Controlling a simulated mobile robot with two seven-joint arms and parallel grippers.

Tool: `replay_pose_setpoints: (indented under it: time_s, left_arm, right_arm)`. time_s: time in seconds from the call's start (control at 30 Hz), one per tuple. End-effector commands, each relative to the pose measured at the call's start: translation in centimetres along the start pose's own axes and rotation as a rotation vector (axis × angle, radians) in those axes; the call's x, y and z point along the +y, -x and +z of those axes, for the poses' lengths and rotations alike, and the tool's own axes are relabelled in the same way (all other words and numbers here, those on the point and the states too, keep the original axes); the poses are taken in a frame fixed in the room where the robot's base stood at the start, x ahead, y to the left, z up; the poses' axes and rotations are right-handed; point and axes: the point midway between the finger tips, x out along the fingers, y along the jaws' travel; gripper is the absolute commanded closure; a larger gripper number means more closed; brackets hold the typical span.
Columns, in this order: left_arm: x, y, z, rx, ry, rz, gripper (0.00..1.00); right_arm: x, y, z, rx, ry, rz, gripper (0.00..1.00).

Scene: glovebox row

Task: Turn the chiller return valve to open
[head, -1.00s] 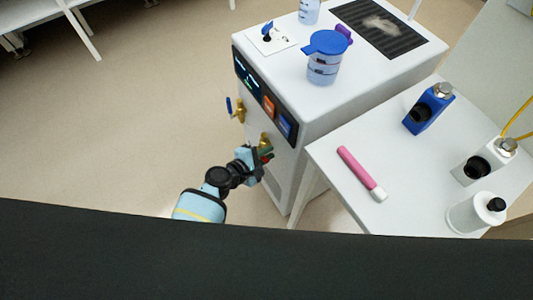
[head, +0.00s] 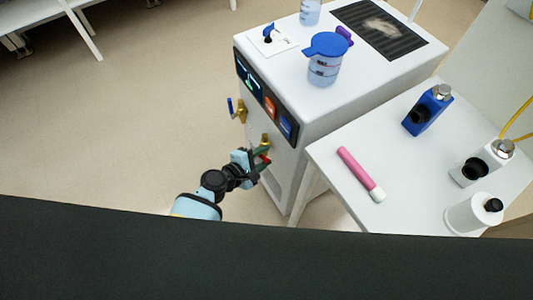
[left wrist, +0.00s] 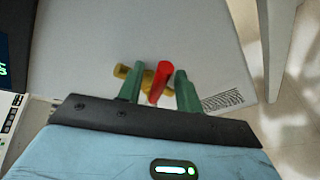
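The chiller (head: 300,120) is a white cabinet with a dark front panel. Low on its front is a brass valve (head: 265,140) with a red handle (head: 265,159). In the left wrist view the red handle (left wrist: 160,82) lies between my green fingertips, with brass (left wrist: 122,71) behind it. My left gripper (head: 263,157) is open around the handle, with a small gap on each side; it also shows in the left wrist view (left wrist: 158,90). A second brass valve with a blue handle (head: 230,107) is farther along the same face. No label shows which is the return. My right gripper is out of view.
A white table (head: 325,165) stands close right of the chiller, holding a pink tube (head: 357,170) and several bottles. A blue-lidded beaker (head: 325,62) stands on the chiller top. The floor (head: 130,120) left of the chiller is clear.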

Motion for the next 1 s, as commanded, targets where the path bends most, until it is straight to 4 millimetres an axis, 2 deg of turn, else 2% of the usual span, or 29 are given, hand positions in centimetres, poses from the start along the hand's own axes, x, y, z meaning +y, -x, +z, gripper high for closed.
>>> replay_pose_setpoints:
  time_s: [0.1,0.3,0.47,0.73,0.87,1.0]
  left_arm:
    - [0.3,2.1,0.1,0.0,-0.004,0.002,0.65]
    - [0.2,4.8,0.1,-0.001,-0.003,0.001,0.65]
    - [0.1,5.9,0.1,-0.001,0.0,0.0,0.65]
    - [0.1,6.0,0.0,-0.001,0.0,0.0,0.65]
    - [-0.4,5.9,-0.1,-0.004,0.021,-0.001,0.81]
    - [-2.7,5.5,-0.9,-0.029,0.169,-0.003,0.99]
  right_arm:
    - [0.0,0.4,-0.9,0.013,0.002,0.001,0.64]
    - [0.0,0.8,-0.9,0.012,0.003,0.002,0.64]
    - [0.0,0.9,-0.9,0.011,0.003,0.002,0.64]
    - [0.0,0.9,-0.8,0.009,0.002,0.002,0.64]
    - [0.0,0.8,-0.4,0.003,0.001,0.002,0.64]
    - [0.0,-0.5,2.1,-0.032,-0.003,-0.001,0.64]
